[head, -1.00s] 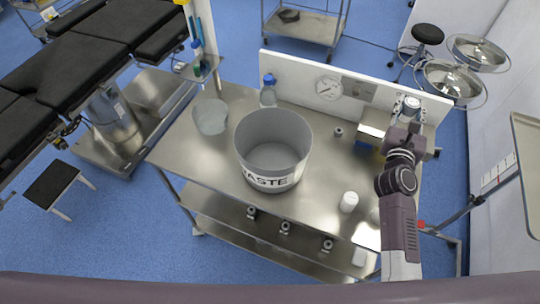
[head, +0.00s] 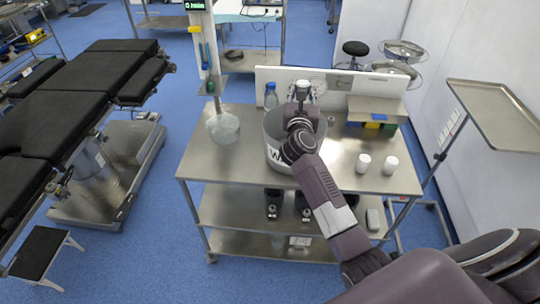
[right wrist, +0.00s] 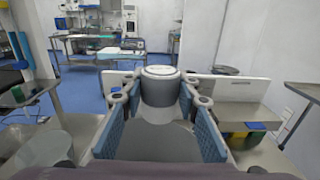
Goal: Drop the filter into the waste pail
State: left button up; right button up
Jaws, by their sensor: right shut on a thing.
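The waste pail (head: 276,150) is a grey bucket with a white label, standing on the steel table (head: 240,172). My right gripper (head: 303,90) is over the pail in the head view, and my right arm hides much of the pail. In the right wrist view my right gripper (right wrist: 160,98) is shut on the filter (right wrist: 160,88), a grey cylinder with a pale top, held upright between the blue-grey finger pads. I cannot tell its exact height over the pail. My left gripper is in neither view.
A clear container (head: 222,128) stands left of the pail, and a blue-capped bottle (head: 271,95) behind it. Two white containers (head: 363,163) (head: 391,165) stand to the right. Coloured bins (head: 372,125) sit under a back shelf. A tray stand (head: 495,110) is at the far right.

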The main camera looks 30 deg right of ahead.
jog(key=shift+f, duration=0.15)
jog(key=shift+w+f+b, duration=0.1)
jog(key=shift+f+b, duration=0.15)
jog(key=shift+b, duration=0.05)
jog(key=f+b, duration=0.1)
jog(key=d+f+b, duration=0.1)
jog(key=shift+w+f, duration=0.15)
jog(key=shift+f, duration=0.15)
pick_arm(q)
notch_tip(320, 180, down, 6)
jog(key=b, duration=0.3)
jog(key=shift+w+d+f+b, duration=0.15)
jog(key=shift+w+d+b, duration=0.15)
jog(key=shift+b, duration=0.1)
pick_arm(e)
jog(key=f, duration=0.3)
jog(key=shift+a, duration=0.2)
jog(key=o, duration=0.9)
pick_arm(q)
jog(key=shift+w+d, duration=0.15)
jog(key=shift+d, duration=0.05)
pick_arm(e)
jog(key=shift+o, duration=0.6)
